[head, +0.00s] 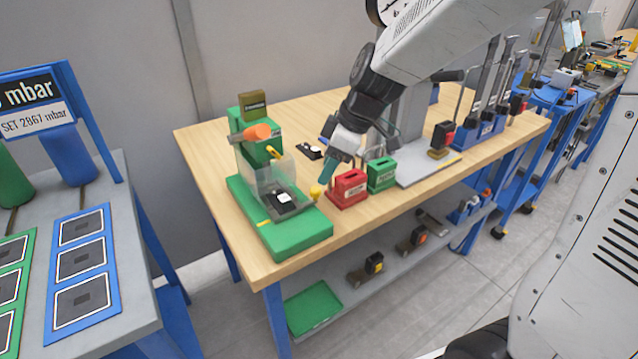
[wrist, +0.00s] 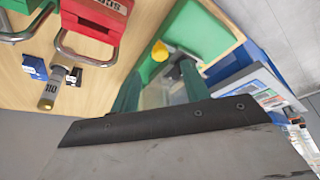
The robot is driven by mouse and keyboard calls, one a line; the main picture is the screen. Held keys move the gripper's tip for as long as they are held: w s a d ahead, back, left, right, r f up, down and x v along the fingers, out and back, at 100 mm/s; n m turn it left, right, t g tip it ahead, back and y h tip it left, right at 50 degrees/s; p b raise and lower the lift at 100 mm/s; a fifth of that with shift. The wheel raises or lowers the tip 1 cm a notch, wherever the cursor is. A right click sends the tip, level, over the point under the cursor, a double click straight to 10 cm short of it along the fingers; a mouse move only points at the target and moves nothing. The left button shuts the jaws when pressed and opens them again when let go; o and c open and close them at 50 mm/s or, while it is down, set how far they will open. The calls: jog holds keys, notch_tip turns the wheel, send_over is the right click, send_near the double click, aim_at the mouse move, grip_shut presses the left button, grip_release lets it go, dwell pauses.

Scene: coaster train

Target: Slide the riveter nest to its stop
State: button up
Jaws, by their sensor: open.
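The riveter (head: 292,238) is a green machine with a clear guard, an orange cap and a yellow lever. Its dark nest (head: 289,209), holding a small white square, sits on the green base in front of the guard. A yellow knob (head: 315,191) stands at the base's right side; its link to the nest cannot be made out. My gripper (head: 328,171) is open, with teal fingers pointing down just above and right of the knob. In the wrist view the knob (wrist: 160,50) shows in line with the gap between my fingers (wrist: 161,72); nothing is held.
A red box (head: 348,190) and a green box (head: 381,175) with slotted tops stand close to the right of my gripper. A grey plate (head: 432,165) with tools lies farther right. The wooden table's front edge (head: 262,281) runs close before the riveter.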

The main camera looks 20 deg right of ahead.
aim_at(316, 189)
jog(key=x, duration=0.6)
